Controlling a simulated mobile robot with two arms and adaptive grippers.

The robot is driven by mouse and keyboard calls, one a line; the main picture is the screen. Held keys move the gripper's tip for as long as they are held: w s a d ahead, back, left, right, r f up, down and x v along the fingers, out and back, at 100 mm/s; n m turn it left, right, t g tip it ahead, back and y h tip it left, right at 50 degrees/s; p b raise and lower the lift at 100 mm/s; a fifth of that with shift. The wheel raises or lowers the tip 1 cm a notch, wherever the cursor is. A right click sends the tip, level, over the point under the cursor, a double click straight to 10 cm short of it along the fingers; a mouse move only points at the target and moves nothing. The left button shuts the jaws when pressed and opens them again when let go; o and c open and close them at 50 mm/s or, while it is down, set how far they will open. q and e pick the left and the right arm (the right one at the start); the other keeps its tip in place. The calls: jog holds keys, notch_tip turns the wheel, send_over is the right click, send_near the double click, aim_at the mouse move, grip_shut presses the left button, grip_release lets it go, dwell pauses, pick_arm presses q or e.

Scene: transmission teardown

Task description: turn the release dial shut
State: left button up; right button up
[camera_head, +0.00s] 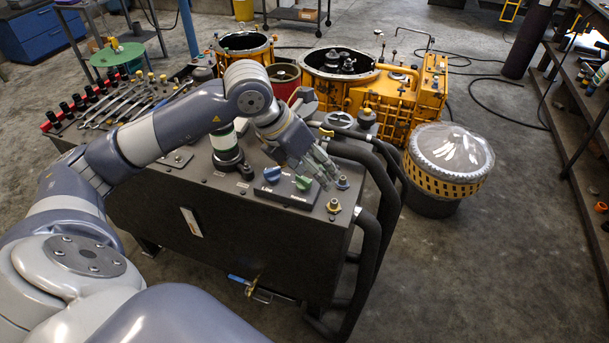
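A small dark panel (286,194) lies on the front right of the dark bench top. It carries a blue knob (272,174) and a green knob (303,182). No readable label shows which one is the release dial, and their settings are too small to tell. My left gripper (327,174) hangs over the bench's right end, fingers pointing down, just right of the green knob. Its fingers overlap in this view, so I cannot tell their opening or whether they touch anything. My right gripper is out of view.
Brass and steel fittings (333,206) stand right of the panel, and thick dark hoses (385,200) curve off the bench's right end. A green-and-white banded cylinder (225,144) stands left of the panel. Yellow transmission housings (385,98) stand behind. Wrenches (125,103) lie at left.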

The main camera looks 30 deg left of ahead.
aim_at(303, 178)
pick_arm(q)
jog(key=a+y, duration=0.3)
jog(key=a, duration=0.3)
jog(key=shift+n, duration=0.4)
jog(key=p+x, duration=0.2)
jog(key=x, duration=0.8)
jog(key=shift+w, duration=0.1)
jog(key=shift+r, duration=0.1)
jog(key=c, duration=1.1)
